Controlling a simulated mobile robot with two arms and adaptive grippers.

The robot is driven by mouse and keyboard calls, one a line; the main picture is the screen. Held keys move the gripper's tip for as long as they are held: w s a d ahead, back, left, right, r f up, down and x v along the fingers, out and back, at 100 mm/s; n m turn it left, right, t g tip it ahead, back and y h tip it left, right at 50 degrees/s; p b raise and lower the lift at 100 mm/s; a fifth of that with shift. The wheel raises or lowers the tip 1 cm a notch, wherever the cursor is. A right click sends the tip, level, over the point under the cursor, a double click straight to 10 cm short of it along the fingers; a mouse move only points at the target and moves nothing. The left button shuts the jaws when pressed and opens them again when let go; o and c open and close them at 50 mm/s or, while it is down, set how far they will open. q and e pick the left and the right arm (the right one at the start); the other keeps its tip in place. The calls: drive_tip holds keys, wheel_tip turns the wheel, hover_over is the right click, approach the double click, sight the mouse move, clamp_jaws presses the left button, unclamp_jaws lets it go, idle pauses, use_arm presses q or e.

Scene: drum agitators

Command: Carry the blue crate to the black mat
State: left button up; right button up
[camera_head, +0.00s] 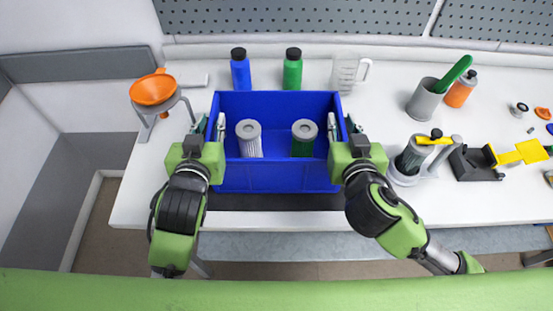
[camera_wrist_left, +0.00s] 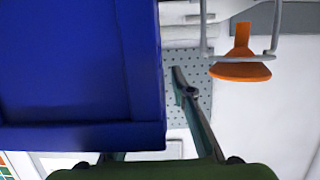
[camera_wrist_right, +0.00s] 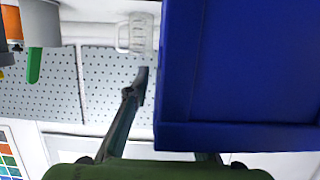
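The blue crate (camera_head: 275,178) stands upright at the table's front edge. It holds two grey-capped cylinders, one pale and ribbed (camera_head: 249,140), one green (camera_head: 303,140). The black mat (camera_head: 270,202) shows as a dark strip below the crate's front; the rest is hidden, and the crate appears to sit on it. My left gripper (camera_head: 211,127) straddles the crate's left wall and my right gripper (camera_head: 341,127) its right wall. Both look open, with a gap beside the outer finger in each wrist view (camera_wrist_left: 180,80) (camera_wrist_right: 140,80). The inner fingers are hidden there.
Blue (camera_head: 240,72) and green (camera_head: 292,72) bottles and a clear jug (camera_head: 348,72) stand behind the crate. An orange funnel (camera_head: 153,89) on a stand is at left. A green-filled container (camera_head: 415,155) stands close to my right gripper. Farther right are a grey cup (camera_head: 423,100) and a yellow-black device (camera_head: 480,162).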

use_arm(q)
drive_tip(key=shift+s+r, duration=0.1)
use_arm(e)
drive_tip(key=shift+s+r, duration=0.1)
use_arm(q)
wheel_tip(320, 180, up, 10)
drive_tip(key=shift+f, duration=0.2)
drive_tip(key=shift+r, duration=0.15)
use_arm(e)
drive_tip(key=shift+r, duration=0.1)
wheel_tip(320, 180, up, 10)
drive_tip(key=shift+f, duration=0.15)
idle(0.7)
